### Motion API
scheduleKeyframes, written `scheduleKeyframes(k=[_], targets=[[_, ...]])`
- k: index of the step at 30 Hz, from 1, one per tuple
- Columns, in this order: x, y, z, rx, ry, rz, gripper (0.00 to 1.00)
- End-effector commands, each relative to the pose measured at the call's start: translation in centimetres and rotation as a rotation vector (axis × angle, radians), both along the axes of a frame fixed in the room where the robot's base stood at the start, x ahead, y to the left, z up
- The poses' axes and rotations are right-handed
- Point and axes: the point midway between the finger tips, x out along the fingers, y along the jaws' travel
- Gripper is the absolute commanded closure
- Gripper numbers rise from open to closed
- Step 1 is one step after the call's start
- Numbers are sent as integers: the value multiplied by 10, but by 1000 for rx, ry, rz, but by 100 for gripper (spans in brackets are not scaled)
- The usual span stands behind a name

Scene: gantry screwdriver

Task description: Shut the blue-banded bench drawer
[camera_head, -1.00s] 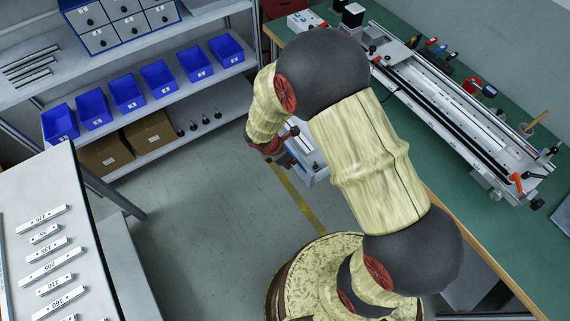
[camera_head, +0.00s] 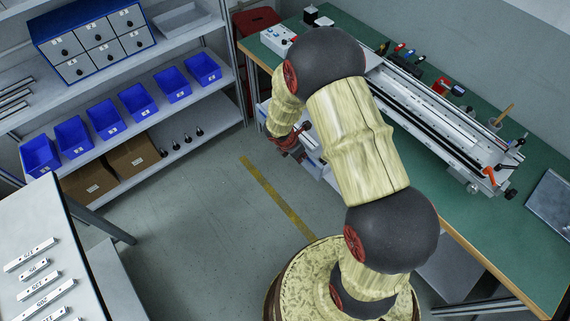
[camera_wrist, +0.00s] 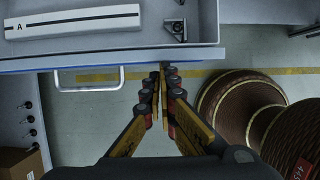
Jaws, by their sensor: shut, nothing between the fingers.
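The bench drawer stands open. In the wrist view its blue-banded front (camera_wrist: 215,54) runs across the upper part, with a pale handle (camera_wrist: 88,88) at the left. Inside lie a white bar marked A (camera_wrist: 75,20) and a small dark bracket (camera_wrist: 175,29). My gripper (camera_wrist: 163,68) is shut and empty, with its fingertips at the drawer front, right of the handle. I cannot tell whether they touch it. In the head view my gripper (camera_head: 298,138) is beside the drawer (camera_head: 312,160), which my arm mostly hides.
The green-topped bench (camera_head: 440,185) carries a long rail fixture (camera_head: 440,125). A shelf rack with blue bins (camera_head: 138,101) and cardboard boxes (camera_head: 133,155) stands at the left. A table with labelled bars (camera_head: 40,280) is at lower left. Floor with a yellow line (camera_head: 275,195) is clear between.

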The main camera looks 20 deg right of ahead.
Motion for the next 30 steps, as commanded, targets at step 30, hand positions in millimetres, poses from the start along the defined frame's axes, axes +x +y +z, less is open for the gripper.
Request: scheduleKeyframes(k=[30], targets=[[35,-132,0,0,0,1,100]])
